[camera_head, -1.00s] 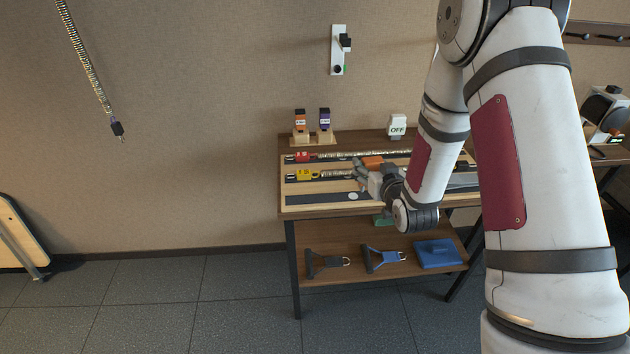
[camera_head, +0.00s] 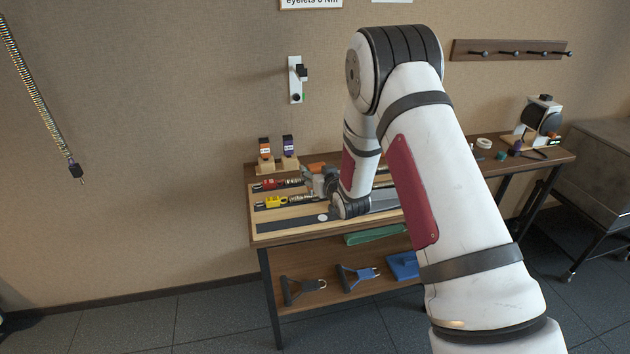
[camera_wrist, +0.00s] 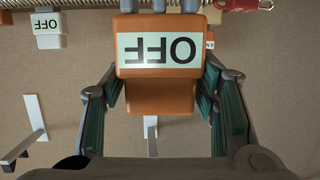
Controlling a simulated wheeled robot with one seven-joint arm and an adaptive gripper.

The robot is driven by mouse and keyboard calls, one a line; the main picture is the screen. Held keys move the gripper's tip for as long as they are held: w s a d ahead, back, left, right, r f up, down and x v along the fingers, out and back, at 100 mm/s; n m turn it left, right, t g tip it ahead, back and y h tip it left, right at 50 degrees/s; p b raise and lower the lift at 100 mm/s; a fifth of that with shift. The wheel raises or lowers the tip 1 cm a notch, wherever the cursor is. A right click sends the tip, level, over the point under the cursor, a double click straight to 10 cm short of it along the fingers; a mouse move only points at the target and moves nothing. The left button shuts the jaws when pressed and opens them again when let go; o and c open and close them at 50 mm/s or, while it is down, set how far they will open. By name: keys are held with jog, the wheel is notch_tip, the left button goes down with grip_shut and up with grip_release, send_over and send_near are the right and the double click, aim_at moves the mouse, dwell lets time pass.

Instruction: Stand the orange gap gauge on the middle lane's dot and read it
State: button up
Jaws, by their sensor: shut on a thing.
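The orange gap gauge (camera_wrist: 160,95) is held between the two fingers of my gripper (camera_wrist: 160,80) in the wrist view. Its label reads OFF, upside down, and its grey prongs point to the picture's top, near a coiled spring (camera_wrist: 85,5). In the head view the gauge (camera_head: 317,168) shows as a small orange patch beside my gripper (camera_head: 322,182), over the back part of the lane board (camera_head: 290,227). The middle lane holds a yellow clip (camera_head: 276,202) at its left end. Its dot is not visible. I cannot tell whether the gauge touches the board.
The far lane has a red clip (camera_head: 271,184); the front lane has a white dot (camera_head: 322,217). Orange and purple holders (camera_head: 265,150) stand behind. A white OFF box (camera_wrist: 47,30) shows in the wrist view. Handles (camera_head: 303,290) lie on the lower shelf. My arm covers the board's right part.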

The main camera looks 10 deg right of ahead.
jog(key=shift+w, duration=0.5)
jog(key=shift+w+f, duration=0.25)
jog(key=shift+w, duration=0.05)
jog(key=shift+f, duration=1.55)
jog(key=shift+f, duration=0.15)
jog(key=o, duration=1.2)
